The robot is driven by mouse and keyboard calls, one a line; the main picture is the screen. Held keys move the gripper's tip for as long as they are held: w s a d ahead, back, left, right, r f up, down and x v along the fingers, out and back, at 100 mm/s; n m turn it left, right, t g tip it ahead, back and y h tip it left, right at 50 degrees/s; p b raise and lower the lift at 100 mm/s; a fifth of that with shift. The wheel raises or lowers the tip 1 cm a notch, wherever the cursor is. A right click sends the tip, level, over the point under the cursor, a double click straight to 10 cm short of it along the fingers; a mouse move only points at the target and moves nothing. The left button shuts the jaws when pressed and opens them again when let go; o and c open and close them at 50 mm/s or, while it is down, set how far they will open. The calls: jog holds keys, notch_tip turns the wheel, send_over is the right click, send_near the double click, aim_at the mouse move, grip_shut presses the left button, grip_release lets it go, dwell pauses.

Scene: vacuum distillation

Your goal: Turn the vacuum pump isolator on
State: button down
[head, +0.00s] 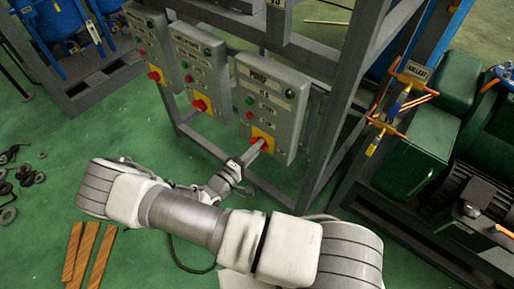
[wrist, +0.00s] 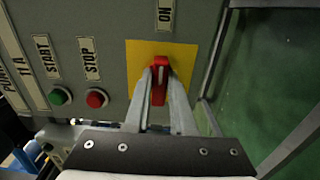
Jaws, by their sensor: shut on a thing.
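The pump isolator is a red rotary handle (wrist: 159,79) on a yellow plate (wrist: 133,54), low on the grey box labelled PUMP (head: 275,106). In the wrist view the handle lies between the two fingers of my gripper (wrist: 159,86), which are shut on it. The handle points along the direction of the ON label (wrist: 165,14). In the head view my gripper (head: 255,148) reaches the yellow plate from the lower left, and the fingers partly hide the red handle. A green START button (wrist: 60,96) and a red STOP button (wrist: 97,98) sit beside the plate.
Two similar grey boxes with red handles, the middle one (head: 200,75) and the left one (head: 151,45), hang on the same grey frame. A frame post (head: 345,90) stands right of the pump box. Green machinery (head: 415,160) stands further right. Wooden strips (head: 88,254) lie on the floor.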

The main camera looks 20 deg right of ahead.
jog(key=c, duration=0.8)
grip_release()
jog(key=shift+o, duration=0.2)
jog(key=p+v, duration=0.2)
jog(key=v, duration=1.5)
jog(key=shift+s+a, duration=0.15)
